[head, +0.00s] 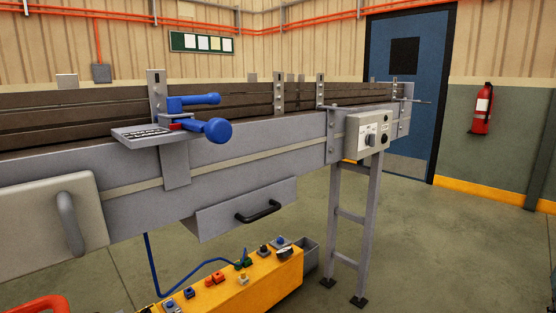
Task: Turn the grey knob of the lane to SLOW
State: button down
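A pale grey control box (352,143) is fixed to the side of the lane (250,145) near its right end, above a grey leg frame. Its face carries a white label plate with a small greyish knob (371,139), and dark round parts to the right of it. The knob is too small for me to read its setting or the word SLOW. My gripper does not show in the head view.
A blue-handled device (202,118) juts from the lane. Below stands a yellow box (245,285) with several buttons and a blue cable. A drawer-like panel (245,208) has a black handle. Open floor (440,240) lies right of the leg frame.

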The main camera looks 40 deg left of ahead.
aim_at(370, 138)
jog(key=u, duration=1.65)
